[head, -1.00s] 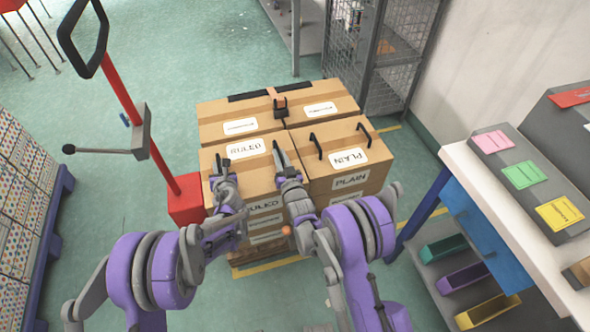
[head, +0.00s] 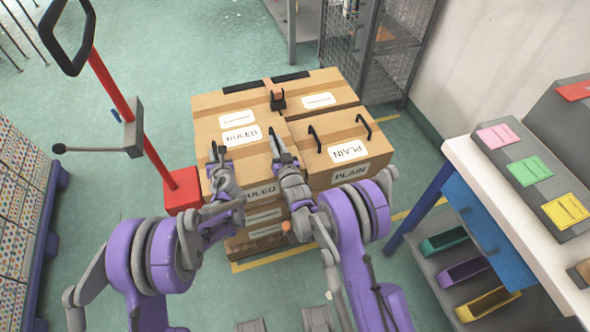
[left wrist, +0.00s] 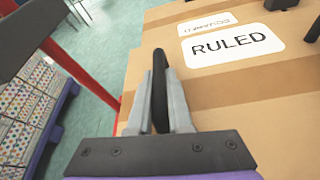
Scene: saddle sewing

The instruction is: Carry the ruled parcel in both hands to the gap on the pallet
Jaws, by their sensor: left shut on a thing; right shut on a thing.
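The ruled parcel (head: 233,158), a brown carton with a white RULED label, is at the front left of the carton stack. My left gripper (head: 217,155) is shut on the black handle at its left side. The left wrist view shows these fingers (left wrist: 160,105) around the upright handle, with the parcel (left wrist: 230,105) to their right. My right gripper (head: 278,150) is shut at the parcel's right side, on its other handle, mostly hidden by the fingers. The pallet (head: 258,256) shows only a little under the stack; I cannot make out a gap on it.
A PLAIN carton (head: 345,152) with black handles stands close to the right. More cartons lie behind and below. A red pole truck (head: 182,190) stands left, a wire cage (head: 390,50) behind right, a white bench (head: 500,190) right. Green floor is free at back left.

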